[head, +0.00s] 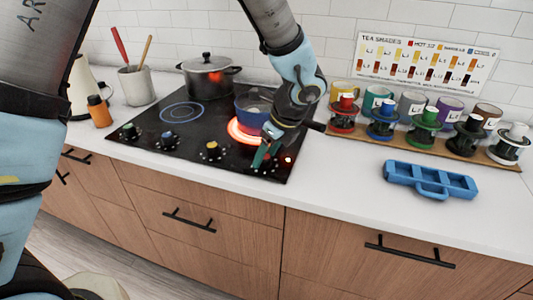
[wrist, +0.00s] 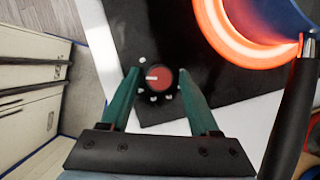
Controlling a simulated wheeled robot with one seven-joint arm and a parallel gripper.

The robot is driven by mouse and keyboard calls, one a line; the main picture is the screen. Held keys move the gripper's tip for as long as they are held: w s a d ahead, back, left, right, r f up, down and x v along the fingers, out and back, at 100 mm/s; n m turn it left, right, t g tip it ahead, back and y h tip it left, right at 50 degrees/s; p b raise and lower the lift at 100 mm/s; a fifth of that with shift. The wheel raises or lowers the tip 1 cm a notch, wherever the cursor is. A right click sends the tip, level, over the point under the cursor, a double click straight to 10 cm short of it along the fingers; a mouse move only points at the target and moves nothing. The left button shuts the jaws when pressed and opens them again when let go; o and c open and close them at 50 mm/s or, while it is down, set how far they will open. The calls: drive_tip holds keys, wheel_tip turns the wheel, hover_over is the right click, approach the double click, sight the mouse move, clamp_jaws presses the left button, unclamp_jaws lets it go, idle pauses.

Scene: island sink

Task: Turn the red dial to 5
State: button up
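The red dial (wrist: 157,76) sits at the corner of the black cooktop in the wrist view. Its white pointer mark points left in that view, and several small white marks lie around its lower side. My gripper (wrist: 158,73) has its two green fingers on either side of the dial, with a small gap showing on each side. In the head view my gripper (head: 262,157) is at the front right of the cooktop (head: 185,142) and largely hides the red dial.
A burner (wrist: 222,35) glows red close by, with a blue pot (head: 249,104) over it. The pot's dark handle (wrist: 290,115) reaches past my gripper's right side. Other dials, including a yellow one (head: 211,148), line the front edge. A blue tray (head: 431,181) lies right.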

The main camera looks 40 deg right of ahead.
drive_tip(key=shift+o, duration=0.6)
drive_tip(key=a+b+v, duration=0.1)
drive_tip(key=v, duration=0.9)
drive_tip(key=shift+s+d+r+b, duration=0.25)
drive_tip(key=shift+d+r+b, duration=0.15)
drive_tip(key=shift+d, duration=0.1)
